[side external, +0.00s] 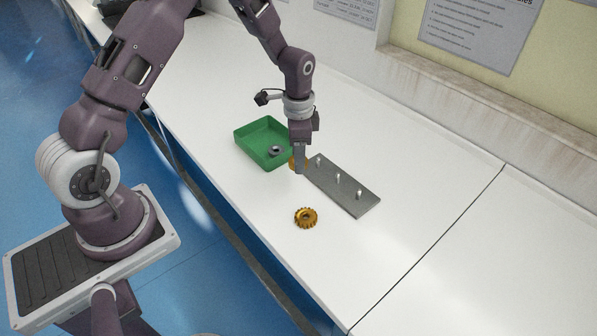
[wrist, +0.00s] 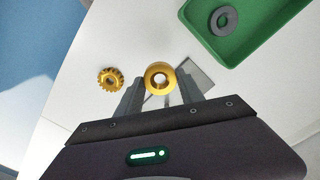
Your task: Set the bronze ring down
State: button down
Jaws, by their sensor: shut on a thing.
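The bronze ring (wrist: 160,66) is a smooth golden ring with a round hole, held between the two fingers of my gripper (wrist: 160,90) in the wrist view. In the side view my gripper (side external: 299,168) points down between the green tray and the peg plate, and a gold bit of the ring (side external: 292,162) shows beside the fingers. The fingers hide most of the ring there. I cannot tell whether the ring touches the table.
A green tray (side external: 249,127) at left holds a grey ring (side external: 275,151). A grey plate (side external: 360,205) with three upright pegs lies at right. A golden toothed gear (side external: 306,217) lies on the white table in front. Open table (side external: 420,190) lies right of the plate.

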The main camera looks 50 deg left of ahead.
jog(key=shift+w+a+r, duration=0.15)
jog(key=shift+a+r, duration=0.1)
jog(key=shift+r, duration=0.35)
jog(key=shift+w+a+r, duration=0.1)
jog(key=shift+a+r, duration=0.15)
jog(key=shift+r, duration=0.35)
jog(key=w+a+n, duration=0.2)
jog(key=a+n, duration=0.1)
jog(key=a, duration=0.2)
jog(key=n, duration=0.6)
send_over(261, 140)
notch_tip(261, 140, down, 9)
jog(key=shift+r, duration=0.2)
jog(key=shift+f, duration=0.3)
jog(key=c, duration=1.1)
grip_release()
jog(key=shift+f, duration=0.1)
jog(key=shift+o, duration=0.3)
